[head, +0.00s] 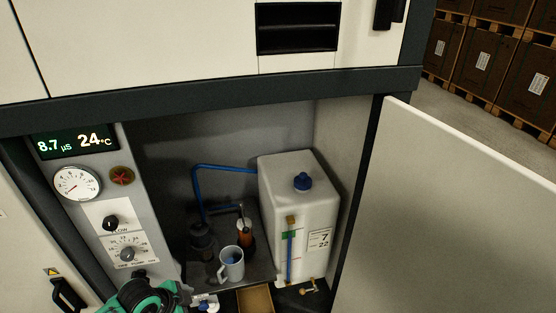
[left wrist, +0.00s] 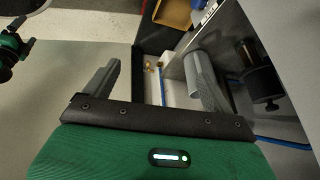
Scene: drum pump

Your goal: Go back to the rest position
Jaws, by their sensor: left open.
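My left gripper (left wrist: 155,82) is open, its two grey fingers spread apart with nothing held between them. In the head view my green and black left arm (head: 145,296) comes in at the bottom edge, in front of the cabinet; its fingertips are not clear there. A pale mug (head: 231,264) stands on the grey shelf inside the cabinet, upright, beside an orange and dark pump part (head: 245,233).
A white tank (head: 292,220) with a blue cap stands right of the mug. A blue hose (head: 196,190) runs to it. The open door (head: 455,215) bounds the right side. A control panel (head: 118,215) is at left. An open wooden tray (head: 255,300) lies below.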

